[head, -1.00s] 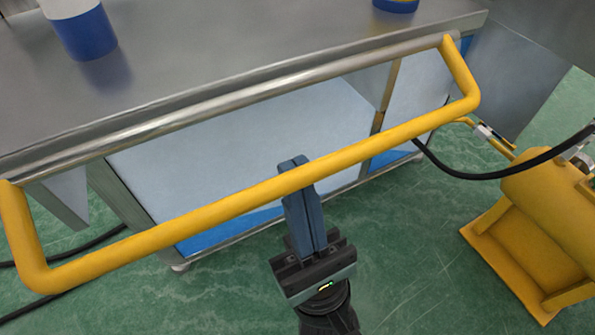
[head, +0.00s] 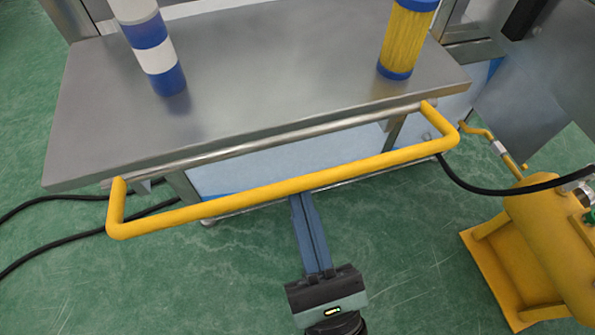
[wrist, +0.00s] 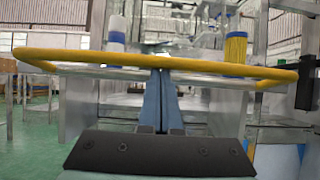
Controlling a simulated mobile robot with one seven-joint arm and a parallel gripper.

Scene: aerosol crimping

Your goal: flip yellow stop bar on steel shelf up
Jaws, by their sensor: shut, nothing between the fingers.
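The yellow stop bar (head: 275,191) is a wide U-shaped tube on the front edge of the steel shelf (head: 250,75). It stands out from that edge toward me. My gripper (head: 303,197) is shut and empty, with its blue fingers at the middle of the bar, on its underside. The bar hides the fingertips in the head view. In the wrist view the bar (wrist: 110,58) runs across the picture, with the shut fingertips (wrist: 160,72) right at it. I cannot tell for sure whether they touch.
A blue-and-white column (head: 153,45) and a yellow cylinder with blue ends (head: 406,42) stand on the shelf. A yellow tank (head: 540,245) on a stand is at the right, with a black hose (head: 500,190) running to the left. Green floor is open in front.

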